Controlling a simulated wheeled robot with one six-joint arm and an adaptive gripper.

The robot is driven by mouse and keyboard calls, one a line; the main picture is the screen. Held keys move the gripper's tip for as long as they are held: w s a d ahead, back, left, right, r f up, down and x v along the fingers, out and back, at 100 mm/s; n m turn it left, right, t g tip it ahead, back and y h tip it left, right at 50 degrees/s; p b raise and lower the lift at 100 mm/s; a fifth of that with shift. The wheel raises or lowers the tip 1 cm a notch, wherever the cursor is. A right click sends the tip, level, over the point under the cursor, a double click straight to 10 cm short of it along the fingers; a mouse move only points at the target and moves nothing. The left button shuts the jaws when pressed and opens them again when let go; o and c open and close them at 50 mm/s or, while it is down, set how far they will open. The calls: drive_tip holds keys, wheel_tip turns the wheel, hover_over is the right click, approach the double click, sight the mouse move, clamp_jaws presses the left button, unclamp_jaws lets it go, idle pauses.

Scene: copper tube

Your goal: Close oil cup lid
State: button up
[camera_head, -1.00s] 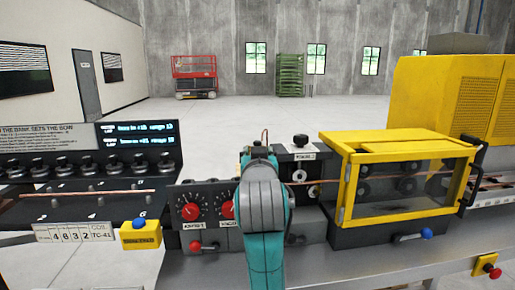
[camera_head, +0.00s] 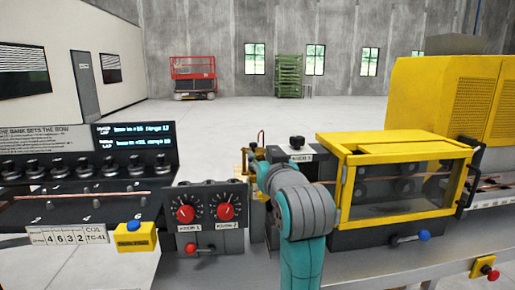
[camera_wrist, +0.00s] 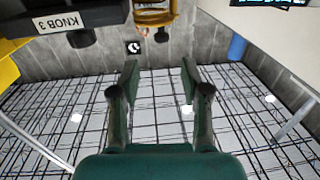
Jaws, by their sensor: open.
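A small brass-coloured fitting (camera_head: 247,166) with a thin copper-coloured bent piece (camera_head: 261,138) above it stands just left of my arm in the head view. It may be the oil cup, but I cannot make out a lid. In the wrist view a brass-coloured rounded part (camera_wrist: 153,16) shows at the top edge, beyond my fingertips and apart from them. My gripper (camera_wrist: 160,78) is open and empty, with its two green fingers spread. In the head view my arm hides the gripper.
A panel with two red knobs (camera_head: 186,214) is left of my arm. A block labelled KNOB 3 (camera_wrist: 68,20) is close at upper left in the wrist view. A yellow-framed guard (camera_head: 343,195) stands right of my arm.

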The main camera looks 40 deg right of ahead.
sight(255, 145)
drive_tip(key=w+d+y, duration=0.1)
drive_tip(key=w, duration=0.1)
drive_tip(key=w+d+n+t+y, duration=0.1)
drive_tip(key=w+d, duration=0.1)
drive_tip(key=w, duration=0.1)
drive_tip(key=w+d+n, duration=0.1)
drive_tip(key=w, duration=0.2)
drive_tip(key=shift+w+d+r+y, duration=0.1)
drive_tip(key=shift+w+d+y, duration=0.15)
drive_tip(key=shift+y, duration=0.15)
idle(0.3)
clamp_jaws()
